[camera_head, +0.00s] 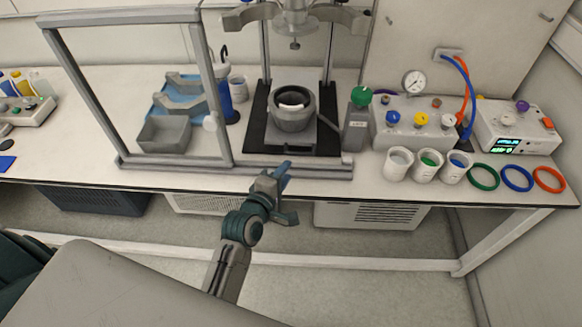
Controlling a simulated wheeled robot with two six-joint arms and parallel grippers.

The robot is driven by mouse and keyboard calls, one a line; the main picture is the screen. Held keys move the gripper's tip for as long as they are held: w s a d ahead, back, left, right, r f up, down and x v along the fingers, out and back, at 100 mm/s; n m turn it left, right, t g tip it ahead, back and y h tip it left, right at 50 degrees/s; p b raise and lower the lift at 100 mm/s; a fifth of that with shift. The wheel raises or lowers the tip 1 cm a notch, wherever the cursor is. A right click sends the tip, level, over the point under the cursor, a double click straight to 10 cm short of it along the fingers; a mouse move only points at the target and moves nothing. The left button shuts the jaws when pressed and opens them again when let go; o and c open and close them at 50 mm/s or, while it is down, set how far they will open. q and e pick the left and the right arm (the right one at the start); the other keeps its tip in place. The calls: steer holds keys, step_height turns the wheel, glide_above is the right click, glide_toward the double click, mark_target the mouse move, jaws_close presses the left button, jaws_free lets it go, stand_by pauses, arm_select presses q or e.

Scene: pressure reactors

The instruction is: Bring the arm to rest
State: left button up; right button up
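My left arm reaches up from the bottom middle of the head view. Its gripper (284,195) is in front of the bench's front edge, below the reactor stand. The two fingers look spread apart, with nothing between them. The gripper touches nothing that I can see. My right gripper is not in view.
The white bench (70,140) runs across the view. A grey bin (164,134) stands left. Cups, a gauge block (412,128) and coloured rings (517,178) are right. The floor in front is clear.

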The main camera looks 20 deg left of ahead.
arm_select(q)
steer(key=shift+s, duration=0.3)
stand_by(0.4)
steer(key=s+a+f+m+g+y, duration=0.1)
steer(key=s+a+f+m+g, duration=0.2)
steer(key=s+m, duration=0.4)
steer(key=s+a+f+m+g+y, duration=0.1)
steer(key=s+a+m+g, duration=0.1)
steer(key=s+m+g, duration=0.5)
steer(key=s+a+f+m+g+y, duration=0.1)
steer(key=s+a+f+m+g, duration=0.2)
steer(key=s, duration=0.8)
steer(key=s+a+f+m, duration=0.1)
steer(key=a+f, duration=0.2)
steer(key=f, duration=2.9)
steer(key=s+a+f+g, duration=0.1)
steer(key=s+f, duration=1.5)
steer(key=s, duration=0.2)
steer(key=shift+a+f, duration=0.15)
steer(key=shift+f, duration=0.2)
